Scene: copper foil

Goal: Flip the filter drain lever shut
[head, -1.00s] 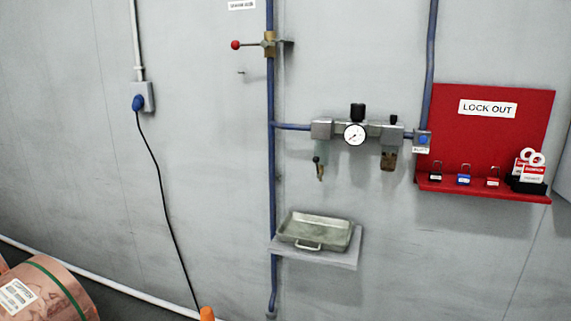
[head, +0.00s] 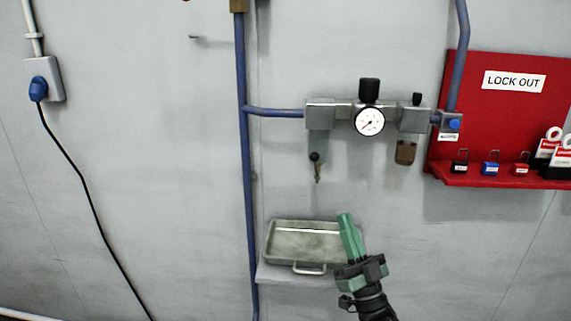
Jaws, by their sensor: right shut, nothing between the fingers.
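The filter (head: 319,140) hangs at the left end of the air unit on the wall. Under its bowl is a small brass drain with a dark knob (head: 314,157). A brass part (head: 317,174) points down below the knob; the lever's exact angle is too small to tell. My right gripper (head: 345,217) comes up from the bottom, with green fingers shut and empty. Its tips are below and to the right of the drain, apart from it, and cover the tray's right end in the picture. My left gripper is out of view.
A metal tray (head: 298,262) sits on a small shelf (head: 290,278) below the filter. A pressure gauge (head: 370,121) and a second bowl (head: 405,152) are to the right. A blue pipe (head: 247,190) runs down on the left. A red lockout board (head: 482,115) is at right.

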